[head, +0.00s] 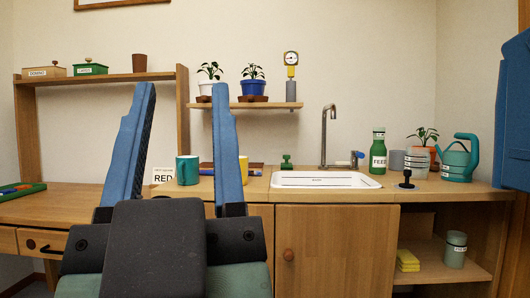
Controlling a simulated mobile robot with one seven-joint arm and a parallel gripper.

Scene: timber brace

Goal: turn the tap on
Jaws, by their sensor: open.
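The tap (324,136) is a grey metal spout that rises behind the white sink (322,180) in the wooden counter. A small blue handle (357,155) sits at the right of the tap's base. No water shows from the spout. My gripper (186,95) is large in the foreground, left of the sink, with its two blue fingers wide apart and nothing between them. It is apart from the tap, and its body hides part of the cabinet front and counter edge.
A green FEED bottle (378,153), a black-knobbed item (406,179) and a teal watering can (459,158) stand to the right. A teal mug (187,170) is behind my gripper. A shelf (262,105) holds potted plants.

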